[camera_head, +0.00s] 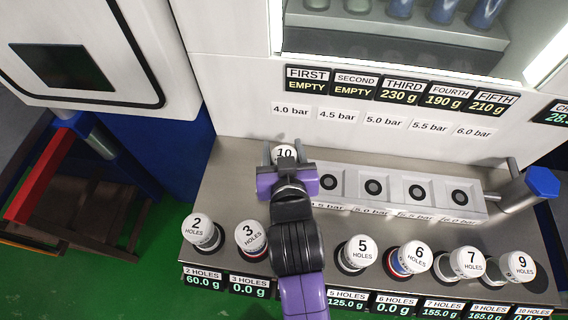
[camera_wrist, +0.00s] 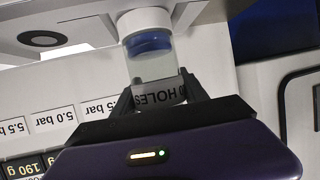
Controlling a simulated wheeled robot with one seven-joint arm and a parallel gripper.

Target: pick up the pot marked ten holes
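The pot marked ten holes has a white lid (camera_head: 284,152) reading "10" and stands at the left end of the pale row of sockets, under the "4.0 bar" label. My gripper (camera_head: 284,155) reaches it from the front, with one finger on each side of the lid. In the wrist view, the fingertips (camera_wrist: 158,92) press close against both sides of the lid, which reads "HOLES". Beyond the lid the pot shows a clear body (camera_wrist: 149,68) with a blue band and a white end. My gripper hides its lower part in the head view; I cannot tell whether it is lifted.
Pots marked 2 (camera_head: 203,231), 3 (camera_head: 250,236), 5 (camera_head: 361,251), 6 (camera_head: 415,256), 7 (camera_head: 470,262) and 9 (camera_head: 518,267) stand along the front edge. Several empty sockets (camera_head: 373,187) lie right of my gripper. A blue-capped cylinder (camera_head: 541,182) sticks out at the right.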

